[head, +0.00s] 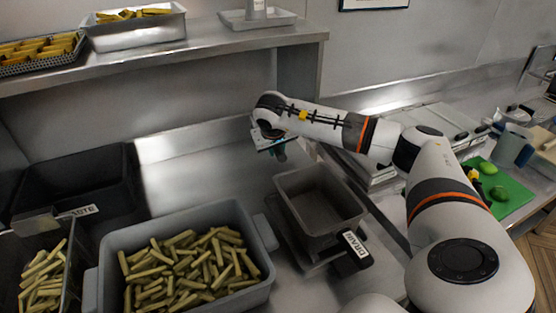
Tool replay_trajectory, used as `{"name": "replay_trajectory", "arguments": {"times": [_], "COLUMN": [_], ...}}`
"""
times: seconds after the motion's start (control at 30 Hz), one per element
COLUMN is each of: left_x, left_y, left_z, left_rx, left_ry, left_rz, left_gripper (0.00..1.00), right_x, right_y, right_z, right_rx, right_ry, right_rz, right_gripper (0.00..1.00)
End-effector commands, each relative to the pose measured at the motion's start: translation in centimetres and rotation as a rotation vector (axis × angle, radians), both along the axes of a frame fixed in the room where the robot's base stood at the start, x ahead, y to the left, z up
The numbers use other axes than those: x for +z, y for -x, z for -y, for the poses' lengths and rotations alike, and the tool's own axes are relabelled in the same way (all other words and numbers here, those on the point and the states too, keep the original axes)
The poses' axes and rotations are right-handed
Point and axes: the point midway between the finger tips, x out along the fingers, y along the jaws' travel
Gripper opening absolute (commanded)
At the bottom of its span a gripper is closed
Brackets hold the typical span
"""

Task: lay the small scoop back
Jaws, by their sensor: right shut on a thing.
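My right arm reaches in from the right, and its gripper (274,146) points down over the steel counter, behind the grey drain bin. My left gripper is not in view.
A grey drain bin (318,200) stands below the gripper. A grey tub (250,226) of cut fries, a black bin (75,180) and a steel shelf (210,55) with trays lie left. A green board (508,188) is at right. Counter behind the tub is bare.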

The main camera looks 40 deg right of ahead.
Motion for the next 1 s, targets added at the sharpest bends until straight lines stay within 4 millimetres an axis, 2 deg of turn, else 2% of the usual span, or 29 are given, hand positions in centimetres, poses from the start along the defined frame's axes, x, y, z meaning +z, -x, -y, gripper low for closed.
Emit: {"name": "replay_trajectory", "arguments": {"times": [0.03,0.27,0.53,0.8,1.0], "left_x": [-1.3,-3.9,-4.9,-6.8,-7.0], "left_y": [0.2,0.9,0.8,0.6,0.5], "left_z": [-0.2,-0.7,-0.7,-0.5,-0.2], "left_rx": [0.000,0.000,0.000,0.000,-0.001], "left_ry": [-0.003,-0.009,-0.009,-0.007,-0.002], "left_rz": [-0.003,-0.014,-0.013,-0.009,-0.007], "left_gripper": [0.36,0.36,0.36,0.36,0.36], "right_x": [-1.2,-3.7,-4.9,-7.1,-7.4], "right_y": [0.0,0.0,0.0,0.0,0.0], "right_z": [0.0,-0.1,-0.1,-0.1,-0.1], "right_rx": [0.001,0.001,0.001,0.001,0.001], "right_ry": [0.000,0.000,0.000,0.000,0.000], "right_rz": [0.002,0.002,0.001,0.002,0.002], "right_gripper": [0.00,0.00,0.00,0.00,0.00]}}
